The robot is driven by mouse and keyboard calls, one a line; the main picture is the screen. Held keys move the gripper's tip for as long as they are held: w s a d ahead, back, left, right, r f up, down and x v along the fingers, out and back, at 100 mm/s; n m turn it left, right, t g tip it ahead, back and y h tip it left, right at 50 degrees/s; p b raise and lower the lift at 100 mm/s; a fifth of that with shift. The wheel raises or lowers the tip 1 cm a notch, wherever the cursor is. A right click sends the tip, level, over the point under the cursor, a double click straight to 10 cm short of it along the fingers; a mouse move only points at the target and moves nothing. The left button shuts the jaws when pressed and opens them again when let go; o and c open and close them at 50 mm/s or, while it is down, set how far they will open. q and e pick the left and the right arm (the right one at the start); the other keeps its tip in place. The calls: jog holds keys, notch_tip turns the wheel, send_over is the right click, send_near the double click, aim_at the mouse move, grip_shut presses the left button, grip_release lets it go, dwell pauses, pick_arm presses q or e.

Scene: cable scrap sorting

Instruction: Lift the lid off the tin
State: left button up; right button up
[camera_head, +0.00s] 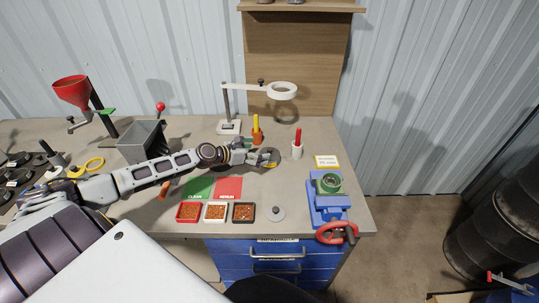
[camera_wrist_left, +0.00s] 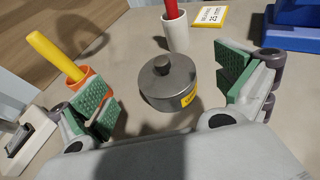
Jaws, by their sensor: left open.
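The tin is a short round dark-grey can with a yellow label (camera_wrist_left: 188,99). Its grey lid (camera_wrist_left: 168,72), with a round knob on top, sits on it in the left wrist view. In the head view the tin (camera_head: 270,158) stands on the bench just beyond my left gripper (camera_head: 254,156), partly hidden by it. My left gripper is open, with green-padded fingers to either side of the tin in the wrist view. Clear space shows between the fingers and the tin. My right gripper is not in view.
An orange holder with a yellow stick (camera_head: 257,135) and a white cup with a red handle (camera_head: 297,149) stand behind. A ring lamp (camera_head: 281,90) overhangs the back. A grey disc (camera_head: 275,213), small trays (camera_head: 216,212) and a blue vise (camera_head: 326,208) are in front.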

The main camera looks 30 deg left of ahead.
aim_at(270, 149)
pick_arm(q)
jog(key=shift+x, duration=2.25)
jog(key=shift+r, duration=0.1)
jog(key=c, duration=1)
jog(key=shift+r+p, duration=0.1)
jog(key=shift+p, duration=0.2)
jog(key=shift+c, duration=0.2)
